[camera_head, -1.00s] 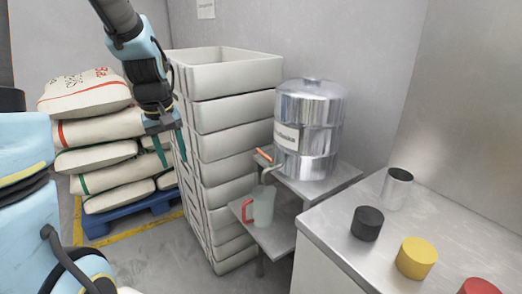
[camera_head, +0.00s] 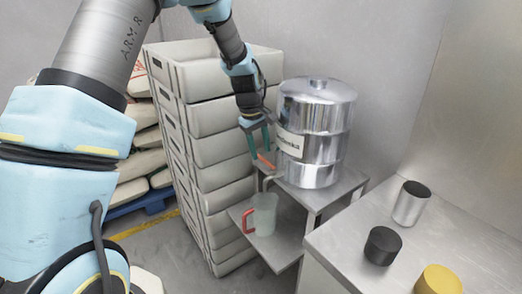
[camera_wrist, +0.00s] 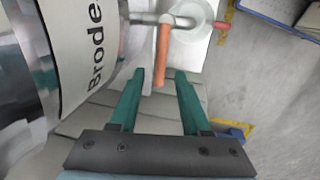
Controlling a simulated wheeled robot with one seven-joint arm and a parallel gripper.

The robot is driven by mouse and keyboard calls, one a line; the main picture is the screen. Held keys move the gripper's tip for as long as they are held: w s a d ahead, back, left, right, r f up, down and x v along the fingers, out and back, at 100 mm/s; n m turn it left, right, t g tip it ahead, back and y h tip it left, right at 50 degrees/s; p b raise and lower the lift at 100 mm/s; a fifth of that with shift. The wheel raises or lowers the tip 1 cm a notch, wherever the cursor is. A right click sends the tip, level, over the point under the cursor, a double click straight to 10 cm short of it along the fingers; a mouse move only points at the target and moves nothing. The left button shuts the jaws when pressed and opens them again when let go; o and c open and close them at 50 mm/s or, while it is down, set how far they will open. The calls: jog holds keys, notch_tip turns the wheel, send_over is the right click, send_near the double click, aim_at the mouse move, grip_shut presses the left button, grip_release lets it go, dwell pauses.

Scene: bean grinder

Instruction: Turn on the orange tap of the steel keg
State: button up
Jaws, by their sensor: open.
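The steel keg (camera_head: 322,130) stands on the upper shelf of a small metal stand. Its orange tap handle (camera_head: 265,161) sits at the keg's lower left side; in the wrist view the orange handle (camera_wrist: 163,50) lies just ahead of the fingertips, between their lines. My gripper (camera_head: 259,157) is open and empty, close to the handle, with its teal fingers (camera_wrist: 159,82) either side of it in the wrist view. I cannot tell whether they touch it. A clear jug with a red handle (camera_head: 263,215) stands on the lower shelf under the spout.
Stacked white crates (camera_head: 212,150) stand close to the left of the keg. A steel counter (camera_head: 350,240) at right holds a metal cup (camera_head: 411,203), a black lid (camera_head: 382,245) and a yellow lid (camera_head: 438,280). Sacks (camera_head: 140,145) lie behind at left.

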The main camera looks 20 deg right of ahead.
jog(key=shift+d+f, duration=0.15)
jog(key=shift+f, duration=0.7)
grip_shut()
dwell(0.9)
